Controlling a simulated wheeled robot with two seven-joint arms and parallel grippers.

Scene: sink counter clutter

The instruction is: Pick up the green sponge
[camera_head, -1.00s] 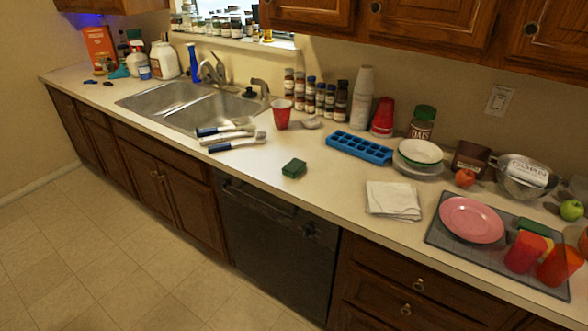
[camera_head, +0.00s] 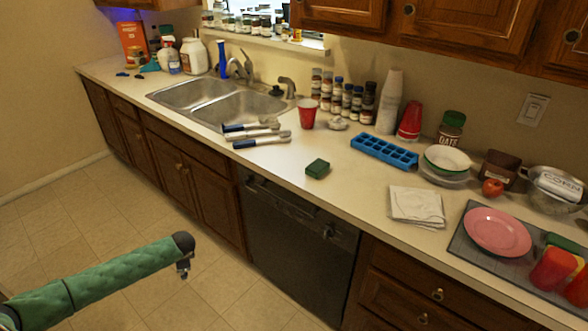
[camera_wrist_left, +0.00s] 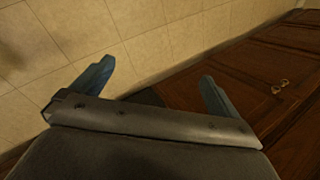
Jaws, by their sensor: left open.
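The green sponge (camera_head: 317,169) lies on the counter near its front edge, above the dark dishwasher. My left gripper (camera_head: 185,268) is low at the left in the head view, in front of the cabinets and over the floor, well away from the sponge and below the counter top. In the left wrist view its two blue-grey fingers (camera_wrist_left: 155,88) stand apart with nothing between them; floor tiles and cabinet doors show beyond. The sponge is not in the wrist view. My right gripper is not in view.
Blue-handled brushes (camera_head: 262,142) lie left of the sponge by the sink (camera_head: 238,108). A red cup (camera_head: 307,114) and a blue ice tray (camera_head: 384,152) stand behind it. A white napkin (camera_head: 417,205) lies to the right. The counter around the sponge is clear.

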